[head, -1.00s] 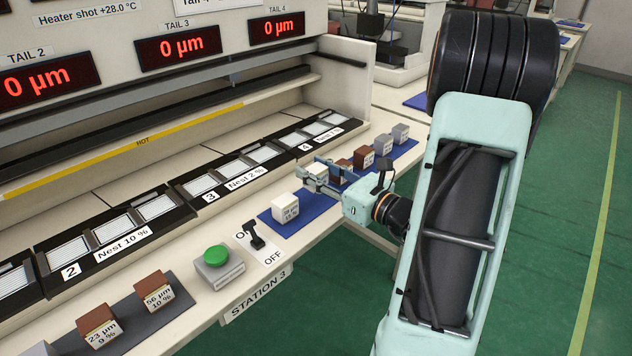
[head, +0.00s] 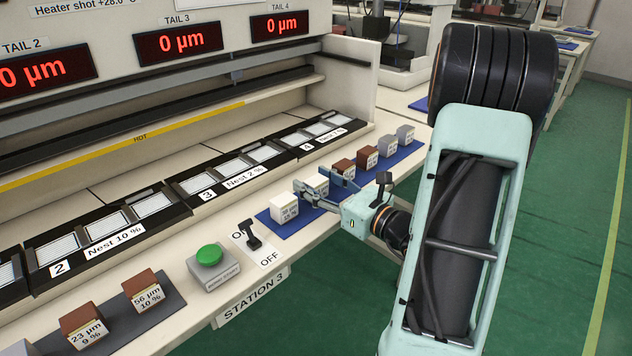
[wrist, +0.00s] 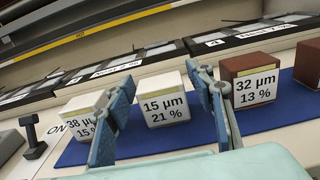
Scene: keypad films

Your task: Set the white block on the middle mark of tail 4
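Two white blocks stand on the blue mat (head: 275,230). One is marked 15 µm 21 % (wrist: 161,104), the other 38 µm 15 % (head: 284,208); the latter also shows at the left in the wrist view (wrist: 80,118). My gripper (wrist: 162,95) is open and empty, its blue fingers apart. The 15 µm block shows between the fingers in the wrist view; I cannot tell whether they touch it. In the head view that block (head: 317,183) is partly hidden by the fingers. The tail 4 nest, marked 4 (head: 306,147), lies behind the mat with several pale pads (head: 320,129).
A brown block marked 32 µm 13 % (wrist: 250,82) stands close right of my gripper. More brown and grey blocks follow on the mat. A switch (head: 253,238) and a green button (head: 209,255) are to the left. A yellow-edged HOT bar (head: 140,140) runs above the nests.

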